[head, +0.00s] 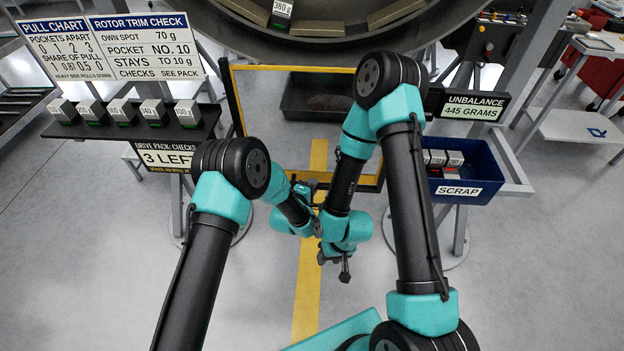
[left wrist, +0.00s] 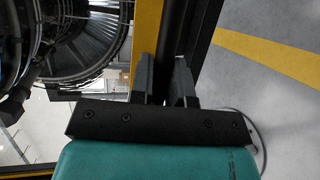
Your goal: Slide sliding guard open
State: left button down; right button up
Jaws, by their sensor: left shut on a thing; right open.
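The sliding guard (head: 300,68) is a yellow-edged frame standing in front of the rotor casing in the head view. Its yellow and black edge (left wrist: 148,30) runs up the middle of the left wrist view. My left gripper (head: 308,186) is at the guard's lower bar, partly hidden by my arms. In the left wrist view its two fingers (left wrist: 163,82) straddle the dark part of the edge, and it is shut on the guard. My right gripper (head: 345,270) hangs lower, in front of the guard, open and clear of it.
A shelf with several weights (head: 120,110) stands at the left. A blue scrap bin (head: 480,180) with blocks stands at the right. A dark tray (head: 318,97) shows behind the guard, below the round casing (head: 350,45). The floor (head: 540,270) at lower right is clear.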

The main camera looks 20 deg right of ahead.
pick_arm(q)
jog(key=shift+f, duration=0.15)
jog(key=c, duration=1.1)
grip_release()
jog(key=v, duration=1.7)
jog(key=shift+a, duration=0.2)
